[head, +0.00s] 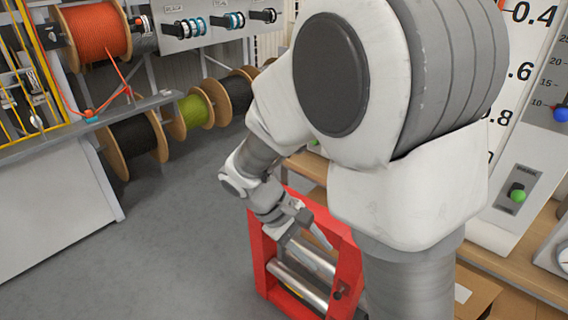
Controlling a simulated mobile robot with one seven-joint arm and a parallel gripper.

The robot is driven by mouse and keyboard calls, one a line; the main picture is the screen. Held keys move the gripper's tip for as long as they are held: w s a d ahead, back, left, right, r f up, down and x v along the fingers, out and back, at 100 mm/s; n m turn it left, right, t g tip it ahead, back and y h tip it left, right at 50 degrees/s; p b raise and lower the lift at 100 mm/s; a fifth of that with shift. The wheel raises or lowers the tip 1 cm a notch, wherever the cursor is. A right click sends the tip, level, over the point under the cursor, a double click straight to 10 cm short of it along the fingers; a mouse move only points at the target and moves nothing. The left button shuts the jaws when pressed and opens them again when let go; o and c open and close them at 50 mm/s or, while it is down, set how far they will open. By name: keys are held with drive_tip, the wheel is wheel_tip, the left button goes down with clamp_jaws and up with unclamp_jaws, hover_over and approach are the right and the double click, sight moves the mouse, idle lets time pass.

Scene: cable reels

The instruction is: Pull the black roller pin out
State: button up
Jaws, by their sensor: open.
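A red roller frame (349,262) stands on the floor at lower centre, with silver rollers (300,284) lying across it. A small black pin (341,292) shows on the frame's right side and looks seated there; its details are too small to tell. My gripper (297,232) is over the upper part of the frame, up and to the left of the pin, and apart from it. It is open and seems to hold nothing. My arm hides the area to the right of the frame.
An orange cable reel (98,35) sits above the bench (60,135) at left. Black and green reels (190,112) hang below. A panel with a green knob (517,194) and a wooden shelf (515,285) are at right. The grey floor (180,240) left of the frame is clear.

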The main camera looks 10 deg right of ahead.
drive_tip(key=w+a+f+n+t+h+b, duration=0.1)
drive_tip(key=w+f+n+h+b, duration=0.2)
drive_tip(key=f, duration=0.7)
drive_tip(key=w+a+f+n+t+h+b, duration=0.15)
drive_tip(key=f+n+h, duration=0.25)
drive_tip(key=f, duration=0.6)
drive_tip(key=n+t+h+b, duration=0.2)
drive_tip(key=n+t+b, duration=0.2)
drive_tip(key=n+t, duration=0.35)
approach(337, 296)
drive_tip(key=shift+n, duration=0.45)
drive_tip(key=x, duration=0.3)
drive_tip(key=b+x, duration=0.1)
drive_tip(key=x, duration=0.3)
drive_tip(key=f+x, duration=0.1)
drive_tip(key=x, duration=0.2)
drive_tip(key=shift+w+d+b, duration=0.15)
drive_tip(key=shift+w+b, duration=0.2)
drive_tip(key=shift+w, duration=0.05)
clamp_jaws()
